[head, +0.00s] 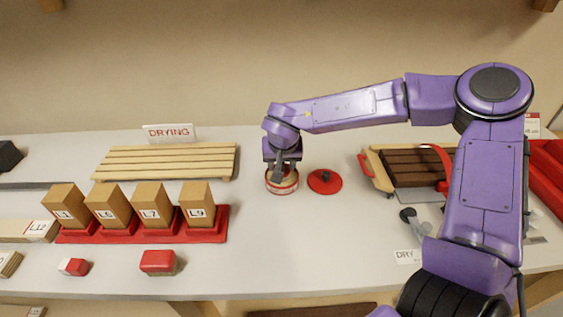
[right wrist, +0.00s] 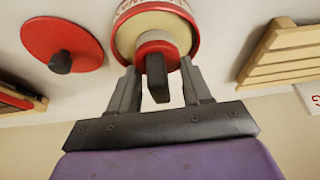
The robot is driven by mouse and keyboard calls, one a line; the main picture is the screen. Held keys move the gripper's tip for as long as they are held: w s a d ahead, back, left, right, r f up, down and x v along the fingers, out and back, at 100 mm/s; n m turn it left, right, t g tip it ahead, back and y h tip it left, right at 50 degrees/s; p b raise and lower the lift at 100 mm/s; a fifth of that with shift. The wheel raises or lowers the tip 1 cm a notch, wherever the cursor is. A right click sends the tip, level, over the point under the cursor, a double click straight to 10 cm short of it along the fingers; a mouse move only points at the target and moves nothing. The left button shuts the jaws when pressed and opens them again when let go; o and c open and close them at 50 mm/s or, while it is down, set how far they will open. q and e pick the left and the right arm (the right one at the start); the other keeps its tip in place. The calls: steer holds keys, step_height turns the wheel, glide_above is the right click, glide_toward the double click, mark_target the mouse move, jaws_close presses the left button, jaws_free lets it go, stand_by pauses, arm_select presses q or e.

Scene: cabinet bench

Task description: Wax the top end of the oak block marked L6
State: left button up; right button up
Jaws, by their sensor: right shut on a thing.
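The oak block marked L6 (head: 108,207) stands upright in a red holder (head: 140,229), between blocks L1 (head: 66,205) and L7 (head: 152,206); its top end is bare in view. L9 (head: 197,206) stands at the holder's right end. My right gripper (head: 284,175) is at the open round tin (head: 283,187). In the right wrist view, the gripper (right wrist: 159,67) is shut on a red applicator (right wrist: 157,47) with a dark handle, over the tin's pale inside (right wrist: 127,36). Whether the applicator touches the contents is unclear. My left gripper is not in view.
A red lid (head: 324,183) with a dark knob lies right of the tin. A slatted rack (head: 165,162) with a DRYING sign (head: 169,133) stands behind the blocks. A red piece (head: 158,262) lies in front. The middle front is clear.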

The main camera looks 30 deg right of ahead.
steer(key=shift+s+f+p, duration=0.1)
steer(key=shift+f+p, duration=0.05)
steer(key=shift+p, duration=0.5)
stand_by(1.8)
step_height(320, 180, up, 7)
steer(key=p, duration=1)
steer(key=shift+r, duration=0.2)
steer(key=shift+f, duration=0.1)
